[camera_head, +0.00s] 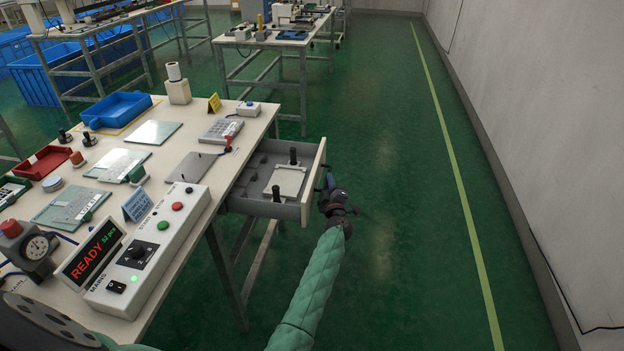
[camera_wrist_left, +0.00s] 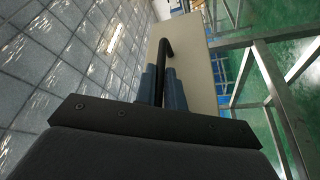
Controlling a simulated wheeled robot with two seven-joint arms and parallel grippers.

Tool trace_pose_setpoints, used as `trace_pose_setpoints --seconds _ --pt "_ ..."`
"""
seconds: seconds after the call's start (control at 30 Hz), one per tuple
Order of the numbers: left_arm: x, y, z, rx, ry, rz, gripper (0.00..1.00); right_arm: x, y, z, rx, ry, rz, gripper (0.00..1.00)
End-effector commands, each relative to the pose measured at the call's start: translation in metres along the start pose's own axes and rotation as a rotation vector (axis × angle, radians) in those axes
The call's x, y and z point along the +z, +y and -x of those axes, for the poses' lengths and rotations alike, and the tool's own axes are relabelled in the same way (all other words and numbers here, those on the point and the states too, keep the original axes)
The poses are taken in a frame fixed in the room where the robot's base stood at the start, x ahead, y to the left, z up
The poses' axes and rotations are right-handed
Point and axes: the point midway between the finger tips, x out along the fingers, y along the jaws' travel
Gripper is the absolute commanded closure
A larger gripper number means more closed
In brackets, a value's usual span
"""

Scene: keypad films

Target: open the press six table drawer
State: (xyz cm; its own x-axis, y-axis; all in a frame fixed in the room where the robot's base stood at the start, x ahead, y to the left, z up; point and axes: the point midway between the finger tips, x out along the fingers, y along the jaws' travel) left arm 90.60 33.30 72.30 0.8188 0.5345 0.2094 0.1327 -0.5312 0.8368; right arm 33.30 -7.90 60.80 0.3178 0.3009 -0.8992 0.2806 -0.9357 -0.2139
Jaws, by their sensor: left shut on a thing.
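The table drawer (camera_head: 305,185) stands pulled out from the right side of the white table. It has a grey inside and a pale front panel, which also fills the upper middle of the left wrist view (camera_wrist_left: 195,70). A black bar handle (camera_wrist_left: 165,52) is on the front panel. My left gripper (camera_head: 328,183) is at the outer face of the drawer front. In the left wrist view its blue-grey fingers (camera_wrist_left: 163,88) are shut on the handle, one on each side. A pale plate (camera_head: 286,182) with black knobs lies in the drawer. My right gripper is not in view.
The white table (camera_head: 235,165) carries a control box (camera_head: 150,245) with buttons, a READY display (camera_head: 90,252), plates, a keypad (camera_head: 221,131), a blue tray (camera_head: 116,109) and a red tray (camera_head: 42,161). Green floor (camera_head: 400,240) is clear right of the drawer, up to the wall.

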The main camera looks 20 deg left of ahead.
Motion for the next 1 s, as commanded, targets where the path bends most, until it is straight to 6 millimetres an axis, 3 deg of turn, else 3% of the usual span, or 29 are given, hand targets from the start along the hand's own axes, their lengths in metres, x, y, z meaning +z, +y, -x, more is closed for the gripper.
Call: trace_pose_setpoints --seconds 0.23,0.57,0.6,0.7,1.0 --pt "0.025 0.016 0.011 -0.002 -0.001 0.001 1.0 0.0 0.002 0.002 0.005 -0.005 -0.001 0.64" --pt "0.03 0.019 0.013 -0.002 0.0 -0.001 1.0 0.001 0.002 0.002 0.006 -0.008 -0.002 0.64" --pt "0.03 0.019 0.013 -0.002 0.0 -0.001 0.83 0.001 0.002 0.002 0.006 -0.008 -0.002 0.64" --pt "0.03 0.02 0.013 -0.002 0.0 -0.001 0.68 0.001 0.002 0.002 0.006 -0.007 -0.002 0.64" --pt "0.03 0.02 0.013 -0.001 0.0 0.0 0.68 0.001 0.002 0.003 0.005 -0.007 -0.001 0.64"
